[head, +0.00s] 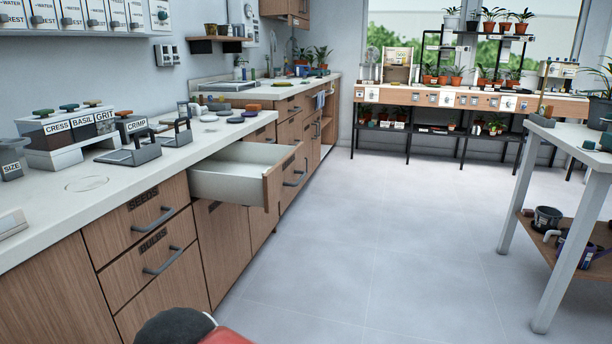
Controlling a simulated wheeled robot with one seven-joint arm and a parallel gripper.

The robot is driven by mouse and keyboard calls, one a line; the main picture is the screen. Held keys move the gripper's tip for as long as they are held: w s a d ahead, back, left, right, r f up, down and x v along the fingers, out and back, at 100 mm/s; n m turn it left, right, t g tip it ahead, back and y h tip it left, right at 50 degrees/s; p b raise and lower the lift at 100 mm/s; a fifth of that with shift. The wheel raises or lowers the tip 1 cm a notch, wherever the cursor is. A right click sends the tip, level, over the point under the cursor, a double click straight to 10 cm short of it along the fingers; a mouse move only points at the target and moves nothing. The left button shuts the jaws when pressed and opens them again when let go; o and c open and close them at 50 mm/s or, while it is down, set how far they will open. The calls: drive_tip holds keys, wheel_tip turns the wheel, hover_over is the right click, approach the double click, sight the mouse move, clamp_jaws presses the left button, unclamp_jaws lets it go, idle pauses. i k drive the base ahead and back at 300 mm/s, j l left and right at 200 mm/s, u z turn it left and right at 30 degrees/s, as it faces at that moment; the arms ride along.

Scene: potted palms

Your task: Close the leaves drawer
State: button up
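One drawer (231,184) in the counter on the left stands pulled well out. Its wooden front (275,187) faces right and the white inside looks empty. Any label on its front is too oblique to read, so I cannot tell its name from the picture. Two drawers nearer to me are shut: one labelled SEEDS (160,213) and one labelled BULBS (160,258), each with a grey bar handle. My gripper is not in view; a dark rounded part and a red part at the bottom edge may be mine.
The countertop (62,215) holds labelled boxes (62,135) and several dark discs near the open drawer. Grey floor (400,250) is clear right of the counter. A white-legged table (560,150) stands at the right, and a plant bench (470,97) at the back.

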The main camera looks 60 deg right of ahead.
sight(232, 173)
drive_tip(key=z, duration=1.6)
